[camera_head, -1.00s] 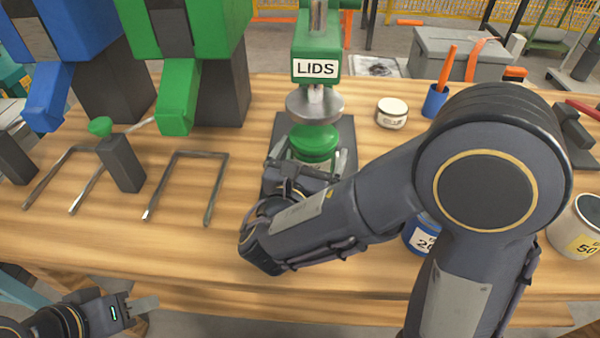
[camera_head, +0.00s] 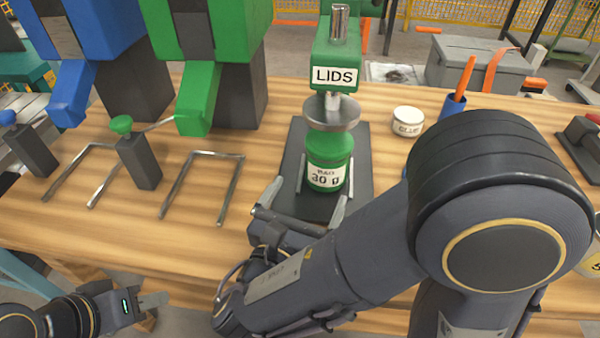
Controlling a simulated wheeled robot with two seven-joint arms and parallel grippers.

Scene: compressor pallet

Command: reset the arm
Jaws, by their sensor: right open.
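My right arm reaches in from the right, and its gripper (camera_head: 306,192) is open. Its two fingers stand apart in front of a green jar (camera_head: 327,172) labelled "30 g", near the front of the dark base plate. The jar stands upright on the plate under the round metal press head of the green LIDS press (camera_head: 336,52). The fingers do not appear to hold the jar. My left gripper (camera_head: 152,303) is at the lower left, below the table's front edge. Its fingers look close together, but I cannot tell whether they are shut.
Green (camera_head: 203,80) and blue (camera_head: 72,92) dispensers stand at the back left, with metal wire frames (camera_head: 205,188) before them. Bare wood lies front left.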

